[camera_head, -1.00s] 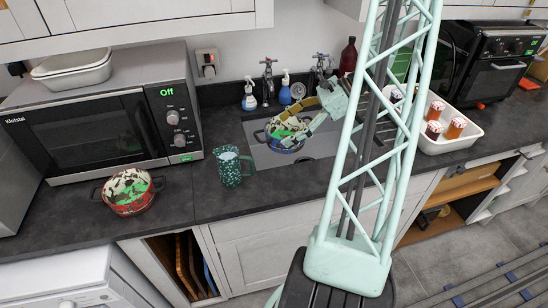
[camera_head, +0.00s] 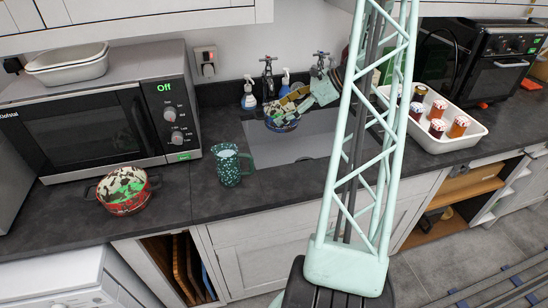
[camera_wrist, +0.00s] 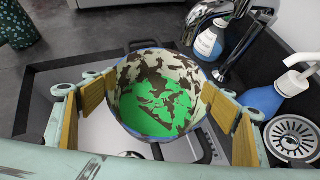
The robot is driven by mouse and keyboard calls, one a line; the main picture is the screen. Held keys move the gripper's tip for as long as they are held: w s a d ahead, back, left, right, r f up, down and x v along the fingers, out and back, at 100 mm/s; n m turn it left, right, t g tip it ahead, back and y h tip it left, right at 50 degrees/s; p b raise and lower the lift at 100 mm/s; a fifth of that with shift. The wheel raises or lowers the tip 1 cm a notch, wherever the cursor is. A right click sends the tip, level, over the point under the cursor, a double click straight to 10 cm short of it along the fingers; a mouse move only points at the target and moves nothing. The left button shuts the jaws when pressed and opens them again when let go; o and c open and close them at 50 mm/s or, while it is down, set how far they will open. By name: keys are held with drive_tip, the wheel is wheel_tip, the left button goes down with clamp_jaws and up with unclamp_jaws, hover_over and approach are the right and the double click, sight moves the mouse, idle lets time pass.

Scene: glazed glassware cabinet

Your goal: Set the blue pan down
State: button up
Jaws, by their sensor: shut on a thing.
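The blue pan (camera_head: 281,125) is at the back of the sink (camera_head: 310,148), in front of the left tap. In the wrist view the pan (camera_wrist: 155,95) has a blue rim, a cream, brown and green patched inside, and dark handles. My gripper (camera_head: 288,104) is at the pan, with yellow-brown finger pads. In the wrist view my gripper (camera_wrist: 160,105) has one finger on each side of the pan and is shut on it. The pan looks upright and held over the sink; its underside is hidden.
A red pan (camera_head: 125,191) and a green speckled mug (camera_head: 229,165) stand on the counter left of the sink. Taps (camera_head: 268,78) and soap bottles (camera_head: 249,96) line the back. A white tray (camera_head: 432,143) of jars stands to the right. The front of the sink is clear.

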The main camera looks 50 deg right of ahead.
drive_tip(key=shift+f, duration=0.1)
wheel_tip(320, 180, down, 14)
drive_tip(key=b, duration=0.2)
drive_tip(key=shift+b, duration=0.4)
idle(0.4)
drive_tip(key=shift+f+b, duration=0.4)
drive_tip(key=shift+f, duration=1.5)
drive_tip(key=shift+f, duration=0.1)
drive_tip(key=o, duration=1.1)
